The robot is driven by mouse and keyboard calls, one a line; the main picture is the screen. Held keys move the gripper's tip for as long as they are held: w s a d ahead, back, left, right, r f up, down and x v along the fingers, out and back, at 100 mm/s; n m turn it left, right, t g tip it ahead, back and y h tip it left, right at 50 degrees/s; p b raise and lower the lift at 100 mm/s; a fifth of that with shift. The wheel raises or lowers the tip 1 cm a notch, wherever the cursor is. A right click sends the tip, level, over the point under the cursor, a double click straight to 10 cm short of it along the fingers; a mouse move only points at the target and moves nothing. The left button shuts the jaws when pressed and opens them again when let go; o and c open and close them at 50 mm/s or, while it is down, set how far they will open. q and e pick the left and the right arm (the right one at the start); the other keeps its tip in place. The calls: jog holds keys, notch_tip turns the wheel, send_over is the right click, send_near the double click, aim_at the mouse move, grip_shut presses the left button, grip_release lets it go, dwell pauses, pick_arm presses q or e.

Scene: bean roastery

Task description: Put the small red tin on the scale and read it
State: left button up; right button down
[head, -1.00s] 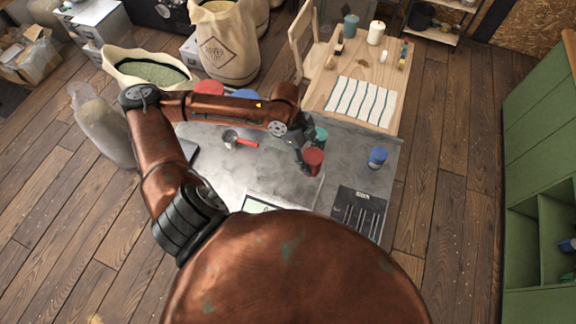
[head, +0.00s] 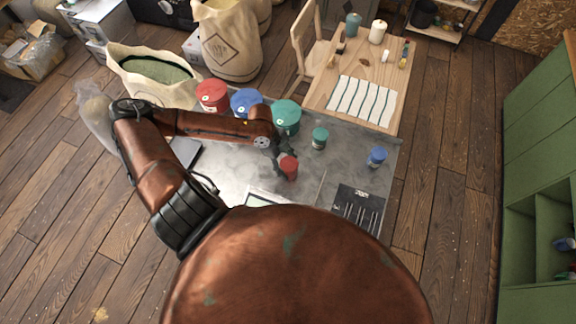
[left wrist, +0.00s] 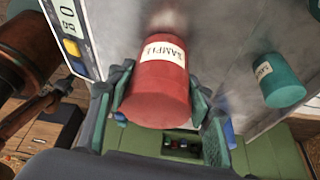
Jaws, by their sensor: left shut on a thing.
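The small red tin (head: 289,170) is gripped by my left gripper (head: 283,160) over the grey worktop. In the left wrist view the tin (left wrist: 160,92) has a pale label and sits between the two fingers (left wrist: 165,110). The scale (head: 262,199) lies nearer to me, mostly hidden behind my body. In the left wrist view its display (left wrist: 68,15) shows at the upper left, reading what looks like 0 g. The tin is apart from the display, to its right in that view. My right gripper is out of view.
A small teal tin (head: 320,138) and small blue tin (head: 376,157) stand to the right. Larger red (head: 212,95), blue (head: 245,102) and teal (head: 286,117) tins stand behind my arm. A dark slotted tray (head: 358,210) lies at the front right.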

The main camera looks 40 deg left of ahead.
pick_arm(q)
jog(key=shift+f, duration=0.1)
jog(key=o, duration=1.3)
jog(key=shift+c, duration=0.2)
jog(key=b+v, duration=0.1)
jog(key=v, duration=1.1)
jog(key=shift+d, duration=0.1)
